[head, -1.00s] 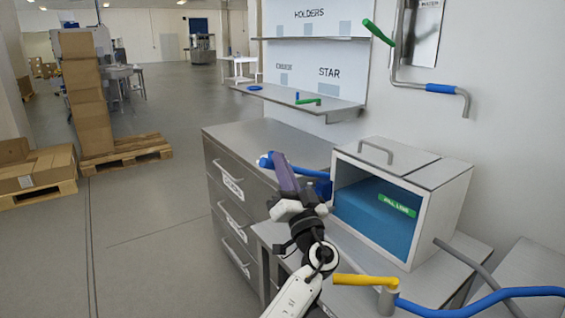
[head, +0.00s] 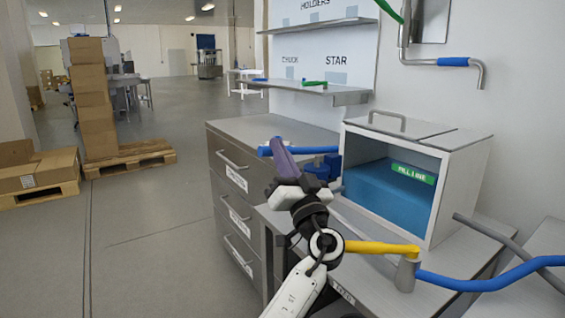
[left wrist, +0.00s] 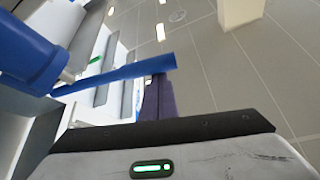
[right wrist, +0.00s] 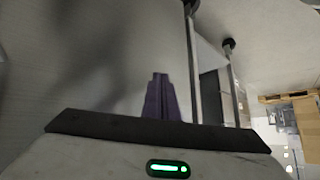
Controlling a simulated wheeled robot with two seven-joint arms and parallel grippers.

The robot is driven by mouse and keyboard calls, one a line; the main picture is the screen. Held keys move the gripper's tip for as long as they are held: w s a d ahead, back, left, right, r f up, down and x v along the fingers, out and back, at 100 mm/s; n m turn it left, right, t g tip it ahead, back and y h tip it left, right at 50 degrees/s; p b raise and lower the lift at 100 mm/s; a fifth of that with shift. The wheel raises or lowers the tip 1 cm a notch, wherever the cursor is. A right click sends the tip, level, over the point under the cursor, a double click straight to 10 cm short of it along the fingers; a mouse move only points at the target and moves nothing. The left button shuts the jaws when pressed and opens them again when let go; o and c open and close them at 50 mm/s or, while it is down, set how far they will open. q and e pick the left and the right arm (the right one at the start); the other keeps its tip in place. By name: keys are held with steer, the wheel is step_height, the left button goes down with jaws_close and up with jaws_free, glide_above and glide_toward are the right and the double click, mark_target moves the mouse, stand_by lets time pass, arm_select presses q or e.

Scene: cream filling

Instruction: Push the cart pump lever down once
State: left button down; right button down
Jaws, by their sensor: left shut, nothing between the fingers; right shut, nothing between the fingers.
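The pump lever is a blue bar (head: 303,150) reaching left from a blue pump body (head: 322,167) beside the open steel box. It lies about level. In the left wrist view the lever (left wrist: 120,77) slants up to its free end, with the pump body (left wrist: 25,55) at upper left. My left gripper (head: 276,142), with purple fingers, is shut and empty. Its fingers cross the lever near its free end; in the left wrist view the fingertips (left wrist: 158,78) are at the lever. I cannot tell whether they touch. My right gripper (right wrist: 160,76) is shut and empty, away from the lever.
A yellow lever (head: 375,247) on a post stands right of my left arm, with a blue bent bar (head: 475,284) beyond. The open steel box (head: 462,190) holds a blue block (head: 388,185). A drawer cabinet (head: 225,185) stands behind.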

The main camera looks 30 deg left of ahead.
steer(key=shift+y, duration=0.4)
steer(key=a+f+b, duration=0.1)
steer(key=b, duration=0.1)
steer(key=w+f+b, duration=0.1)
steer(key=b, duration=0.1)
steer(key=a+f+b, duration=0.1)
steer(key=b, duration=0.1)
steer(key=shift+w+a+f, duration=0.25)
steer(key=shift+a+f, duration=0.05)
steer(key=shift+g, duration=0.3)
